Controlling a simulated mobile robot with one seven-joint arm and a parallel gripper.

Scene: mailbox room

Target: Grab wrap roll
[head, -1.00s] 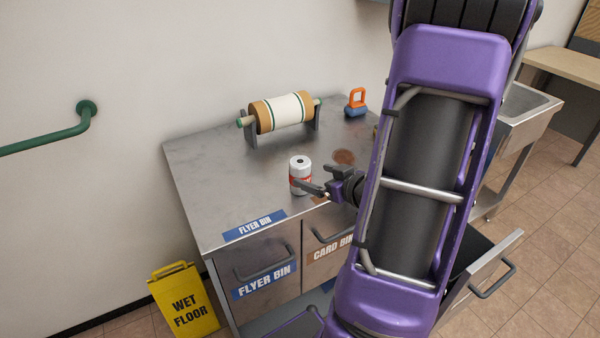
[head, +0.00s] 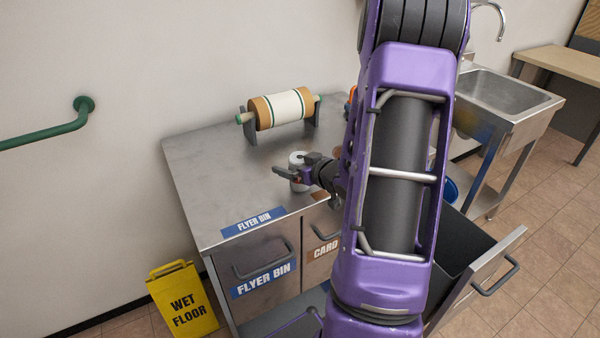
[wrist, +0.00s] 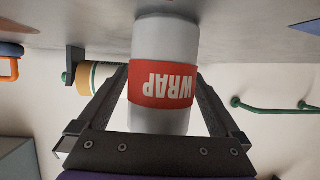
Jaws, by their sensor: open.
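The wrap roll (wrist: 165,50) is a white cylinder with a red band reading "WRAP", shown upside down in the wrist view. It stands upright on the metal counter, and in the head view the roll (head: 296,160) is partly hidden by my gripper (head: 292,174). My gripper is open, and in the wrist view its two fingers (wrist: 165,95) reach along either side of the roll. I cannot tell whether either finger touches it.
A large paper roll (head: 285,108) sits in a holder at the back of the counter (head: 215,165). An orange and blue object (wrist: 10,60) is partly hidden behind my arm. A yellow wet floor sign (head: 183,300) stands at the left, and an open drawer (head: 490,265) at the right.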

